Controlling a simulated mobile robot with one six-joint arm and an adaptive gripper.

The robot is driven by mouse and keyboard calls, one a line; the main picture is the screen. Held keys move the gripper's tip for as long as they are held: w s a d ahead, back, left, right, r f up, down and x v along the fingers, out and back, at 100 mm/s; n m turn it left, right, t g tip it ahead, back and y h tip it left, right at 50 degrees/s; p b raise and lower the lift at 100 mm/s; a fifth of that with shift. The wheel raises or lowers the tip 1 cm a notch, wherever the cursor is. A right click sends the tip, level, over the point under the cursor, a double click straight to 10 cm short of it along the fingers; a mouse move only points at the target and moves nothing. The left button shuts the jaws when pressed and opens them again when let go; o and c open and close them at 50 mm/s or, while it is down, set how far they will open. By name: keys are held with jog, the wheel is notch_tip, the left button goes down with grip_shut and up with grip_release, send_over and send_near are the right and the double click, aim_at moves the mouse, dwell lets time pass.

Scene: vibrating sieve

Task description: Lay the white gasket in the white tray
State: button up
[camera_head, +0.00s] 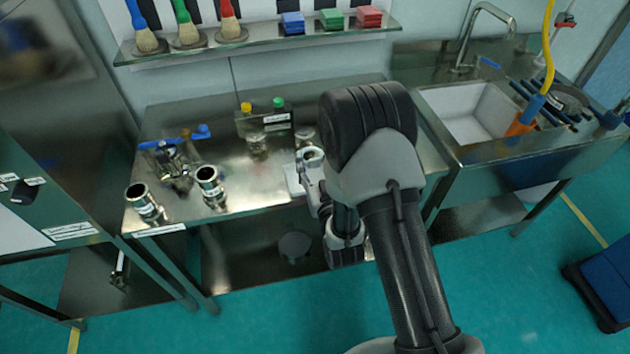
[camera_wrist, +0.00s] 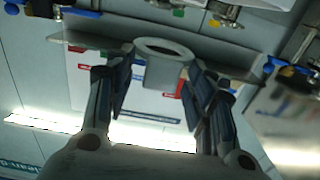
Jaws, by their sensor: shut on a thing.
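The white gasket (camera_wrist: 165,72) is a pale ring with a flat tab. In the wrist view its tab is between the two fingers of my gripper (camera_wrist: 160,82), which is shut on it.
Steel fittings (camera_head: 209,184) and a blue-handled valve (camera_head: 172,158) stand on the bench (camera_head: 245,198) to the left. A shelf (camera_head: 260,38) with brushes runs above. A sink (camera_head: 480,115) is at the right.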

notch_tip(320, 180, down, 6)
jog(key=shift+f+b, duration=0.1)
jog(key=shift+b, duration=0.7)
jog(key=shift+f+b, duration=0.3)
jog(key=shift+b, duration=0.15)
jog(key=shift+s+f, duration=0.1)
